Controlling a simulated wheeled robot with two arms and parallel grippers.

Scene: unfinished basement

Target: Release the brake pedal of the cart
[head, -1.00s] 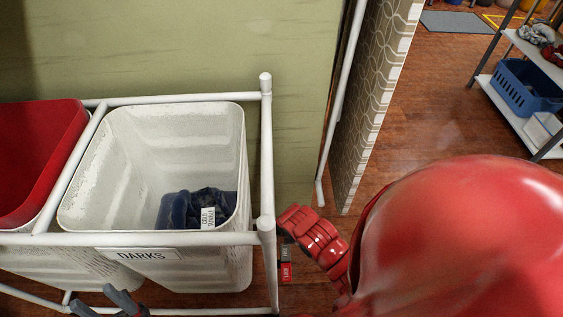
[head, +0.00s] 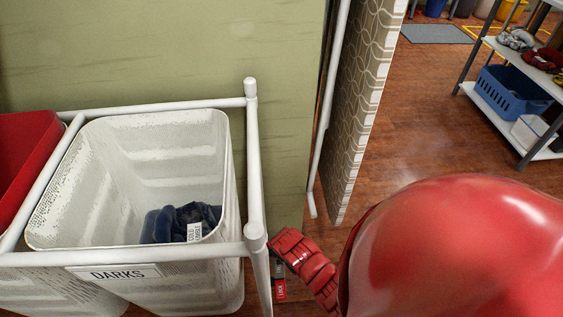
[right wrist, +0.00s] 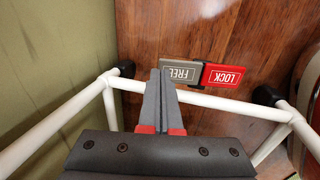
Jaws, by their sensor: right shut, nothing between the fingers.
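The cart is a white tube frame (head: 257,170) at the left of the head view. Its brake pedal has a grey pad (right wrist: 180,73) marked FREE and a red pad (right wrist: 222,76) marked LOCK, side by side beyond the lower white bar in the right wrist view. Both show small in the head view, grey (head: 278,268) and red (head: 281,290), beside my red right arm. My right gripper (right wrist: 160,76) is shut and empty, its tips at the left edge of the grey pad in the picture. I cannot tell whether they touch. My left gripper is out of view.
A white basket (head: 150,140) labelled DARKS, with dark cloth (head: 178,222) inside, hangs in the cart beside a red-lined one (head: 20,160). A green wall is close behind. A patterned wall end (head: 365,110) stands right of the cart. Dark casters (right wrist: 268,95) flank the pedal.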

